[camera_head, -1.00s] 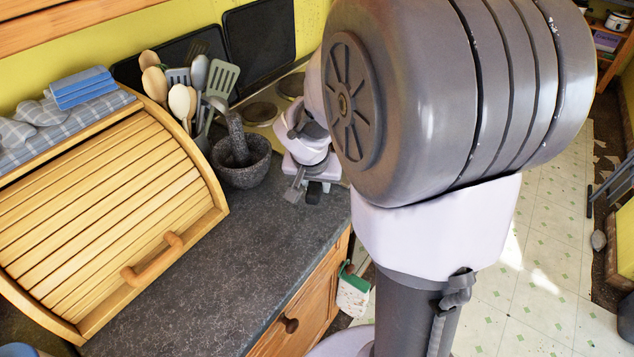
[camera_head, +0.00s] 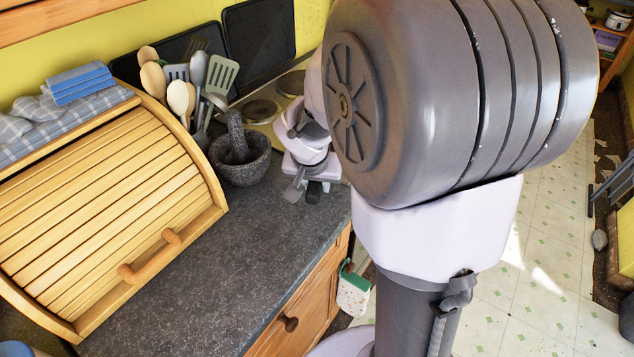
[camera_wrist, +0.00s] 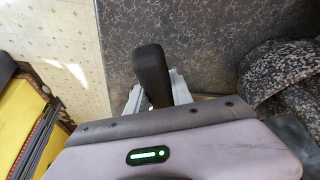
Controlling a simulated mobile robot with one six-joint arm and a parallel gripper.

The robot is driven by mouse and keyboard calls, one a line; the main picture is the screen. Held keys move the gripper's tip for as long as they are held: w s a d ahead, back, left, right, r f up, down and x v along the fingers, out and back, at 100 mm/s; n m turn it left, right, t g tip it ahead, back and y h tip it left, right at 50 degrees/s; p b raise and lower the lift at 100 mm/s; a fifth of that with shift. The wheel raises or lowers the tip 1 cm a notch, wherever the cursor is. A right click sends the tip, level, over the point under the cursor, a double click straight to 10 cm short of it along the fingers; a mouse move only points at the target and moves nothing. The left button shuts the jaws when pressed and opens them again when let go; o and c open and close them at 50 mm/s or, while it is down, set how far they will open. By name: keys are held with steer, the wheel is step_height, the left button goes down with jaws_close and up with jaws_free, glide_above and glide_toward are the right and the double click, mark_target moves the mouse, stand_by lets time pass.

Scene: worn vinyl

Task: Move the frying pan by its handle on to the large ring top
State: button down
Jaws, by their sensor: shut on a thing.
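The black frying pan handle (camera_wrist: 152,72) stands between my gripper's fingers in the wrist view. My gripper (camera_wrist: 155,95) is shut on it. In the head view my gripper (camera_head: 306,192) is low over the worktop, near its right edge, with a short dark piece of the handle (camera_head: 314,190) showing by the fingers. The pan's body is not visible in either view. Two dark ring tops (camera_head: 262,109) show on the hob behind the mortar, partly hidden by my arm; I cannot tell which is larger.
A stone mortar with pestle (camera_head: 240,160) stands close left of my gripper. A pot of utensils (camera_head: 199,130) and a wooden bread bin (camera_head: 110,215) are further left. Dark boards (camera_head: 258,45) lean on the wall. The front worktop (camera_head: 235,255) is clear.

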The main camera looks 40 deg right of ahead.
steer(key=c, duration=1)
jaws_free()
steer(key=shift+c, duration=0.2)
steer(key=shift+f, duration=0.1)
steer(key=shift+p+v, duration=2.05)
steer(key=shift+v, duration=2)
